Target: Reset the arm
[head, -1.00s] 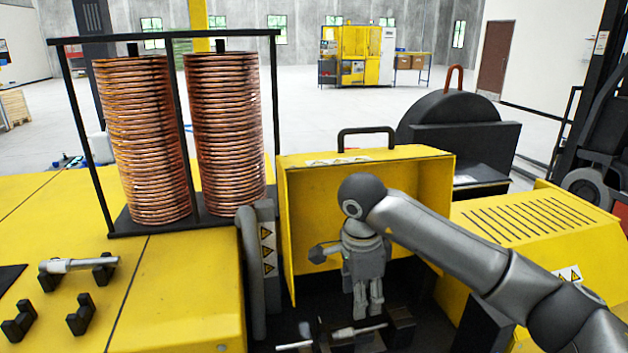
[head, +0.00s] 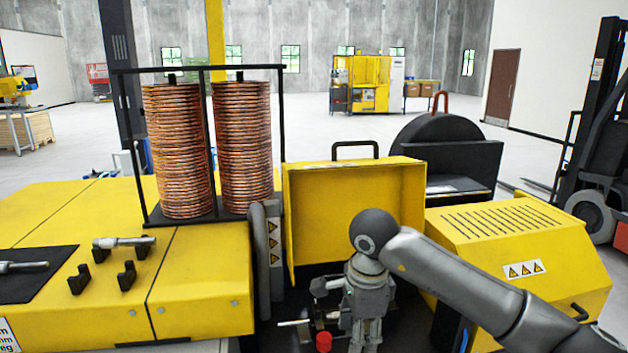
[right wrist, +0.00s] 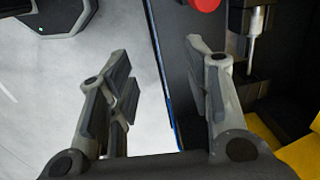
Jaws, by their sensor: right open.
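My right gripper (head: 365,338) hangs fingers-down at the front of the yellow machine's open bay, near the lower edge of the head view. In the right wrist view its two fingers (right wrist: 163,75) stand wide apart with nothing between them. The raised yellow cover (head: 345,210) is behind the arm. A silvery metal piece (head: 294,323) lies in the dark bay left of the gripper, partly hidden; a silvery rod also shows at the upper right of the wrist view (right wrist: 254,42). My left arm is out of view.
A red button (head: 323,341) is just left of the gripper. Two copper tube coils (head: 178,150) (head: 245,145) stand in a black frame at left. Metal handpieces (head: 122,242) (head: 22,266) and black holders (head: 79,280) lie on the yellow top. Pale floor (right wrist: 130,45) shows below the gripper.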

